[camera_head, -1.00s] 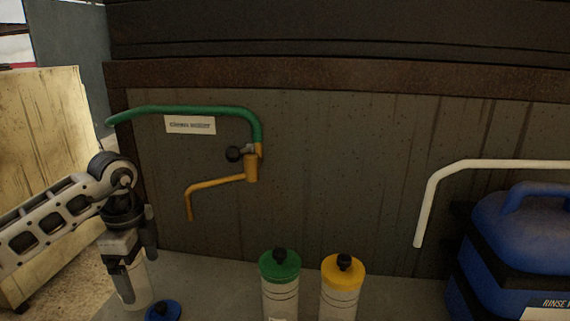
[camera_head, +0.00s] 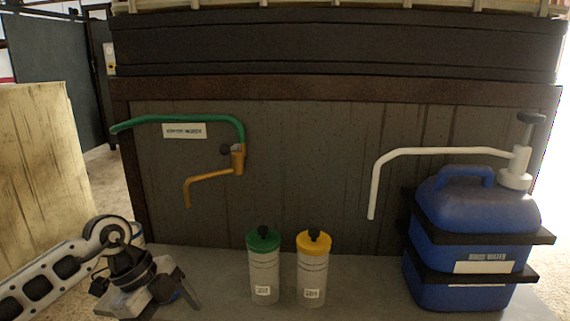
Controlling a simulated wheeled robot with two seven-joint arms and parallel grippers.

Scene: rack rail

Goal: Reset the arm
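My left arm comes in from the lower left. Its gripper (camera_head: 172,296) is low over the left end of the grey bench, pointing down and to the right. A dark finger shows at its right side. The other finger and the gap are unclear, so I cannot tell if it is open. My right gripper is out of view.
A green-capped bottle (camera_head: 264,270) and a yellow-capped bottle (camera_head: 312,272) stand upright mid-bench (camera_head: 350,292). A blue canister (camera_head: 470,215) with a white spout (camera_head: 420,152) stands right. A green pipe (camera_head: 190,117) and orange tap (camera_head: 212,174) project from the back panel.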

